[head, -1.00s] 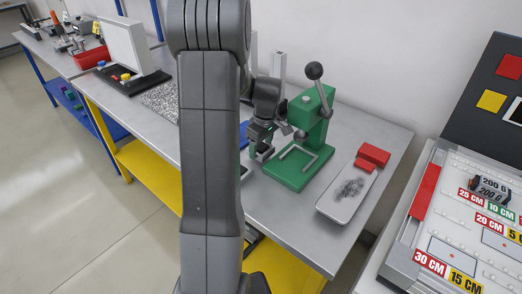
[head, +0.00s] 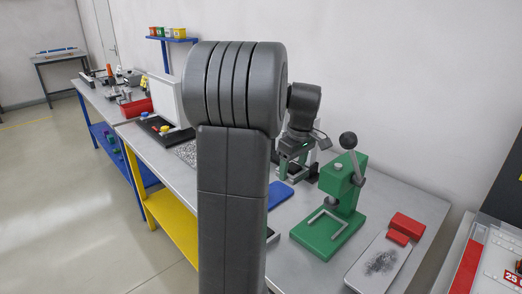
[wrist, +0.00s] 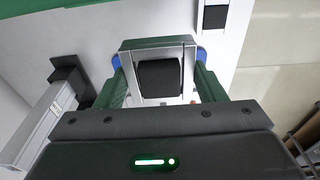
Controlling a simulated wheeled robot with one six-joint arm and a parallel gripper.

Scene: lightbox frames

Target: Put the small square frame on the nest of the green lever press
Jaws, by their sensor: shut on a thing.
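The square frame, pale metal with a dark middle, is between the green fingers of my gripper (wrist: 160,88) in the wrist view; its top bar (wrist: 158,43) faces away from me. My gripper (head: 292,166) is shut on it and appears held above the bench, behind and left of the press. The green lever press (head: 343,185) stands on the bench with its black-knobbed lever up. Its nest (head: 325,222), marked by a pale L-shaped edge on the green base, looks empty. The held frame is hard to make out in the head view.
A blue pad (head: 281,194) lies on the bench below my gripper. A pale tray (head: 378,264) with a dark patch and red blocks (head: 406,227) sit right of the press. A dark pale-edged piece shows in the wrist view (wrist: 214,17). My arm hides part of the bench.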

